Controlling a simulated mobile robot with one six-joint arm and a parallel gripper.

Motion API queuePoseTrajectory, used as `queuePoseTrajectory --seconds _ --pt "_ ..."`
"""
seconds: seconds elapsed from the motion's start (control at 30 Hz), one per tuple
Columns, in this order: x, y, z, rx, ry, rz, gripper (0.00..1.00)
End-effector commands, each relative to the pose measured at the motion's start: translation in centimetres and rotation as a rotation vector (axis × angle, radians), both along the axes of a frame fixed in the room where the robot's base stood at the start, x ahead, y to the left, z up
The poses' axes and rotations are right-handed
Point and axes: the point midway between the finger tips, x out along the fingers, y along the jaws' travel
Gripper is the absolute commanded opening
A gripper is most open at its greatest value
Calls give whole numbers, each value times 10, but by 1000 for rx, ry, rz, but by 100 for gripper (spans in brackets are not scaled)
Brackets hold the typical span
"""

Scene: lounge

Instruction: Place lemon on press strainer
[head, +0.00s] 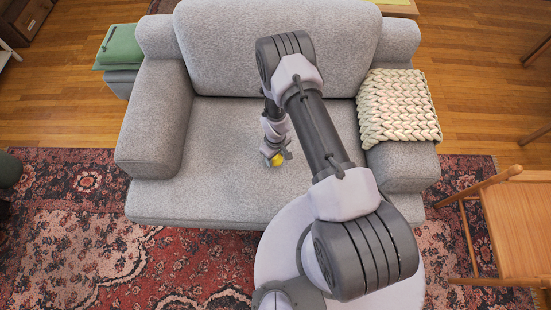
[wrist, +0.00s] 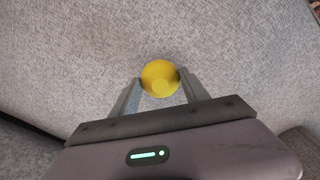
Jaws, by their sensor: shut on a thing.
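The yellow lemon (wrist: 160,78) is between the two fingers of my gripper (wrist: 160,90) in the wrist view, and the gripper is shut on it. In the head view the lemon (head: 277,160) shows at the tip of my gripper (head: 276,156), over the seat of the grey armchair (head: 230,140). I cannot tell whether the lemon touches the seat. No press strainer can be made out in either view.
A cream knitted throw (head: 398,105) lies over the chair's right arm. A wooden chair (head: 515,220) stands at the right. A green item (head: 120,45) sits left of the armchair. A patterned red rug (head: 80,225) covers the floor in front.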

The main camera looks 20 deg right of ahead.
Motion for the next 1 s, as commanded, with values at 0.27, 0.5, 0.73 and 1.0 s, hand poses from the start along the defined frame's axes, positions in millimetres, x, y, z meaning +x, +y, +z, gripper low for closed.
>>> queuePoseTrajectory --seconds 0.27,0.5,0.73,1.0 --pt "14 -3 -39 0 -1 0 7" --pt "13 -3 -36 1 -2 0 7" --pt "13 -3 -38 0 -1 0 75" --pt "13 -3 -37 0 -1 0 75"
